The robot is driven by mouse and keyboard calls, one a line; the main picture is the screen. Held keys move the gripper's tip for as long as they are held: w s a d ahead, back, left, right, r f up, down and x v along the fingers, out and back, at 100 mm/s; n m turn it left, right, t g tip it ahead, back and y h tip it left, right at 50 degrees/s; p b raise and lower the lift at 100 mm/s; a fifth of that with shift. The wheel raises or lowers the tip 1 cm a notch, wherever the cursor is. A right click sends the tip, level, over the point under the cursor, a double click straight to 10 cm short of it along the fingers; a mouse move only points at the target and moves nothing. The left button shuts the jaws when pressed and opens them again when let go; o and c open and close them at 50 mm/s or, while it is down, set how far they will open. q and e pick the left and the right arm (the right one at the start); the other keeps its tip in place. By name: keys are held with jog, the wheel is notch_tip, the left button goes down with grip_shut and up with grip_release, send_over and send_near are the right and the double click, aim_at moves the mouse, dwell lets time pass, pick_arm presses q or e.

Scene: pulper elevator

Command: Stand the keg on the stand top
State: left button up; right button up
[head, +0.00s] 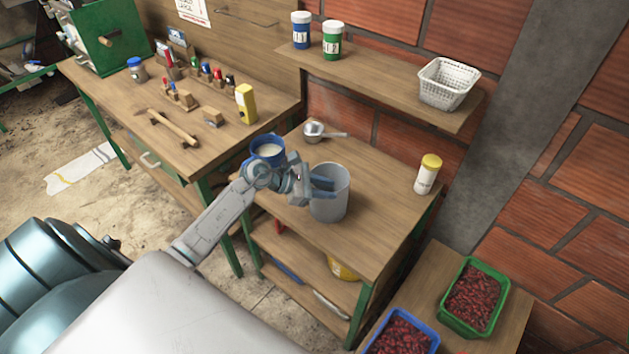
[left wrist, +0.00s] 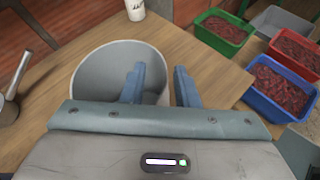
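A grey, open-topped cylindrical vessel (head: 331,205), the likeliest keg, stands upright on the wooden stand top (head: 375,228). It also shows in the left wrist view (left wrist: 95,80). My left gripper (head: 322,188) is at its rim. In the left wrist view my left gripper (left wrist: 160,85) is open, with one finger inside the vessel's mouth and the other outside the wall. A gap shows between the fingers, and I see no clear grip on the wall. The vessel's lower part is hidden in the wrist view. My right gripper is not in view.
A green crate (head: 497,322) and a blue crate (head: 432,345) of red fruit are at right. The wall shelf (head: 385,88) overhangs behind.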

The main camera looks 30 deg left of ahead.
pick_arm(q)
jog(key=b+v, duration=0.4)
jog(key=v, duration=0.7)
jog(key=shift+s+a+r, duration=0.2)
jog(key=shift+s+r, duration=0.05)
